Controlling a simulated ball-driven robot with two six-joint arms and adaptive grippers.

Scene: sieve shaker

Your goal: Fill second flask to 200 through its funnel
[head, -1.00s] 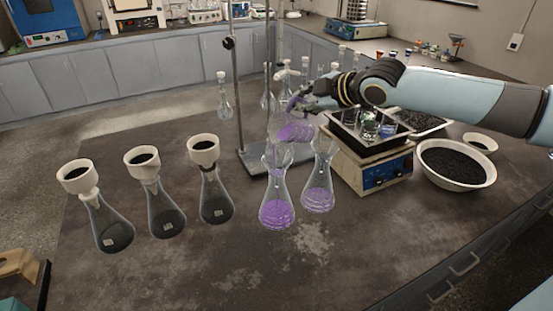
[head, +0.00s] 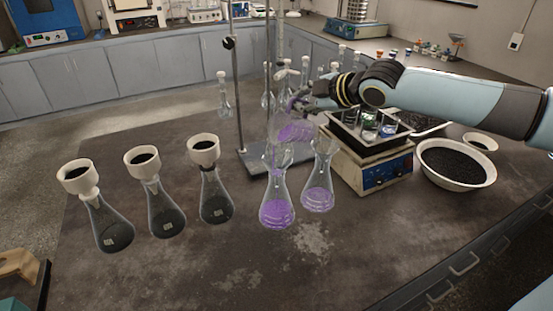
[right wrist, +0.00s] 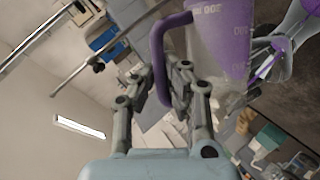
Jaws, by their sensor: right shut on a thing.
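My right gripper (head: 304,103) is shut on the purple handle (right wrist: 158,62) of a clear jug (head: 294,131) with purple liquid. The jug is tilted, its lower end just above the funnel (head: 277,157) of the left purple flask; its marked wall (right wrist: 225,40) shows in the right wrist view. I cannot make out a stream. The left purple flask (head: 277,213) stands upright with purple liquid in its lower part. The right purple flask (head: 318,199), close beside it, also holds purple liquid under its own funnel (head: 325,145). Level marks are unreadable. My left gripper is out of view.
Several dark-filled flasks (head: 163,221) with white funnels stand to the left. A metal stand (head: 238,95) rises behind the jug. A balance-like device (head: 372,168) and a bowl of black grains (head: 452,165) are at the right. The front of the table is clear.

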